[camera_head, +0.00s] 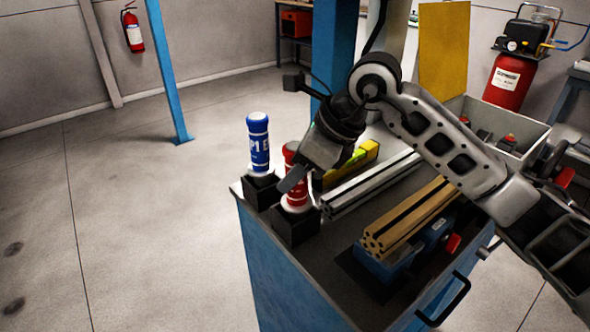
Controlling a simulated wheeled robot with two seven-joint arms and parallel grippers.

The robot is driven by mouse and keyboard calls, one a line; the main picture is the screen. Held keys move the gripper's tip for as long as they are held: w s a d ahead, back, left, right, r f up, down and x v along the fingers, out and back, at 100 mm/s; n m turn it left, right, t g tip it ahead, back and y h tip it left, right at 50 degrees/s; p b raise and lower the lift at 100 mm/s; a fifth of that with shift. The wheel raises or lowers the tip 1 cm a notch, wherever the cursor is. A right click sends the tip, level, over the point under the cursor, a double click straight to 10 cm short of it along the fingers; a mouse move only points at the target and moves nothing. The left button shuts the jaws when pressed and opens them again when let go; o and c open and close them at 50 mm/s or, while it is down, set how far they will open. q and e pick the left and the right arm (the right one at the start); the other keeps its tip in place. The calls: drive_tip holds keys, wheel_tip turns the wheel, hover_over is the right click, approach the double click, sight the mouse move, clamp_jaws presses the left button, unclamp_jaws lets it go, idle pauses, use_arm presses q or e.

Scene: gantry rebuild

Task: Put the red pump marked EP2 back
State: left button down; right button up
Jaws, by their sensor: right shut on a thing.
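The red pump (293,191) stands upright at the left end of the blue workbench, its lower end at a black square holder (295,228). My right gripper (299,176) comes down from the upper right and is shut on the red pump. The gripper hides part of the pump, and no EP2 mark can be read. I cannot tell whether the pump is fully seated. A blue pump (258,143) with white lettering stands upright in another black holder (262,190) just behind and left. My left gripper is not in view.
Silver profiles (372,181) and a yellow tool (357,157) lie right of the red pump. Tan profiles (412,217) rest in a blue vise (385,268). A grey bin (510,125) and red compressor (508,82) stand behind. The floor at left is clear.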

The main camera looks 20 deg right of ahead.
drive_tip(key=o, duration=1.1)
drive_tip(key=shift+f, duration=0.3)
drive_tip(key=shift+r, duration=0.25)
drive_tip(key=v, duration=1.2)
drive_tip(key=shift+r, duration=0.5)
